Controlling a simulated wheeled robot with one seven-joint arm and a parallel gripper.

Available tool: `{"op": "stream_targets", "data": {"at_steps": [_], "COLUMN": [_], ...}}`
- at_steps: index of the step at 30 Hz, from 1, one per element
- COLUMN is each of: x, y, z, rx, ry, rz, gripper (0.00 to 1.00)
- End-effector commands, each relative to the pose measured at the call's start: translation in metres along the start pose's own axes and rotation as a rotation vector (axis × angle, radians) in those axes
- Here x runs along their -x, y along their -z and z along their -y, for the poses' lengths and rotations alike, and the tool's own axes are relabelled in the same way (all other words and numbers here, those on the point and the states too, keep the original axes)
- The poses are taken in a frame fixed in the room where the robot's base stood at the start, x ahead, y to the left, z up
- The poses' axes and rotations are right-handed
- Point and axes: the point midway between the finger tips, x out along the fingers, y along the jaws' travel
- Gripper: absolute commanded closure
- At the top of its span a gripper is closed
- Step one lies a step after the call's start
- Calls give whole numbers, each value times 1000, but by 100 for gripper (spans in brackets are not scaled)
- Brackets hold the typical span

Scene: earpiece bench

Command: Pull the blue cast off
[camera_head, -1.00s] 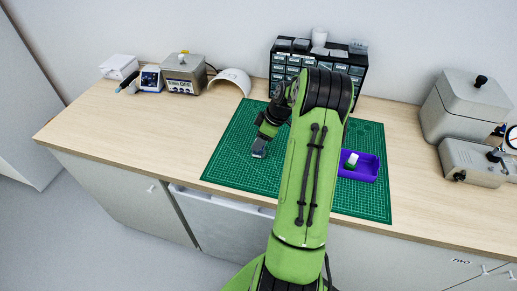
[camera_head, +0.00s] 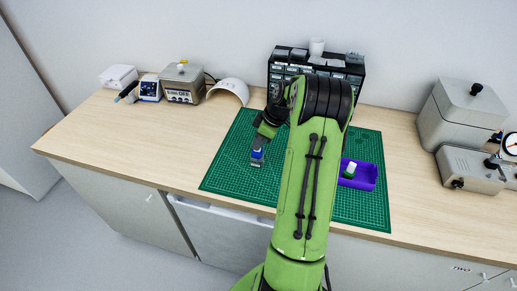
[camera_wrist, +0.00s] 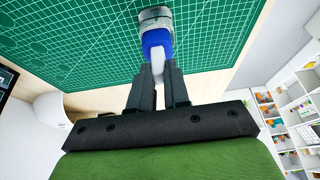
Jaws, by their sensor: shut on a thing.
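The blue cast (camera_wrist: 157,42) shows in the wrist view with a pale stem (camera_wrist: 158,68) pointing toward my gripper (camera_wrist: 158,85). My gripper is shut on the stem, and the blue part lies just beyond the fingertips. A grey, partly clear holder (camera_wrist: 155,16) is at the far end of the blue cast on the green mat. Whether the cast is still seated in it I cannot tell. In the camera_head view the blue cast (camera_head: 257,154) is under my gripper, with the grey holder (camera_head: 256,163) below it.
A purple tray (camera_head: 368,178) with a white and green piece (camera_head: 350,169) lies right of my arm on the green mat (camera_head: 225,170). A drawer cabinet (camera_head: 350,75) stands behind. Grey machines (camera_head: 465,165) are at right and small devices (camera_head: 182,85) at back left. The mat's left part is clear.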

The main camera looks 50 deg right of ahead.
Motion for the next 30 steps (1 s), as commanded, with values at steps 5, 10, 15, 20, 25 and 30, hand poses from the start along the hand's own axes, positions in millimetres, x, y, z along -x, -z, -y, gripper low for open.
{"op": "stream_targets", "data": {"at_steps": [5,10,15,20,25,30], "x": [44,64,72,79,86,93], "y": [18,26,30,32,35,38], "z": [-1,0,0,0,0,0], "rx": [2,-1,-1,-1,0,0], "ry": [-4,-2,0,0,0,0], "rz": [-1,0,0,0,0,0], "gripper": [100,100,100,100,100,100]}}
